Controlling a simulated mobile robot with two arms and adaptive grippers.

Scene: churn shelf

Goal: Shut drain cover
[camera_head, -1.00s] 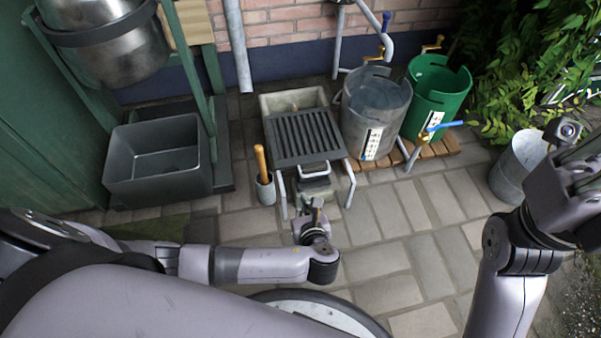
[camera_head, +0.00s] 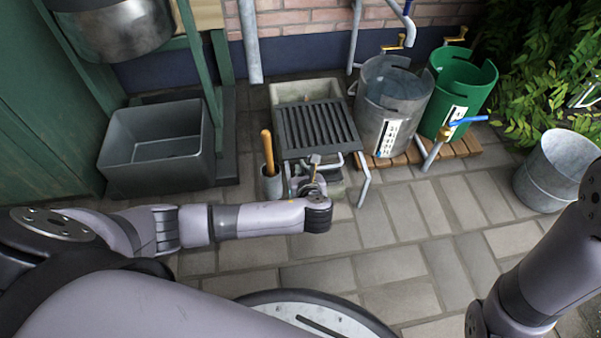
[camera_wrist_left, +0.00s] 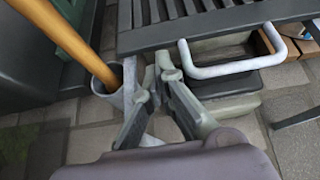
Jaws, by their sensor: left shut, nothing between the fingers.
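The drain cover is a dark slatted grate (camera_head: 318,128) over the front part of a pale stone basin (camera_head: 303,89); the basin's back part shows uncovered. The grate also shows in the left wrist view (camera_wrist_left: 215,24). A grey bar handle (camera_wrist_left: 232,69) sticks out from its front edge. My left gripper (camera_head: 313,170) is at the grate's front edge, left of the handle. In the left wrist view its fingertips (camera_wrist_left: 164,72) are together and empty, close to the grate edge; contact cannot be told. My right gripper is out of view.
A wooden-handled tool (camera_head: 268,152) stands in a grey holder (camera_wrist_left: 118,92) just left of my left gripper. Grey and green tubs (camera_head: 460,90) stand on wooden slats at right. A dark trough (camera_head: 155,150) is at left.

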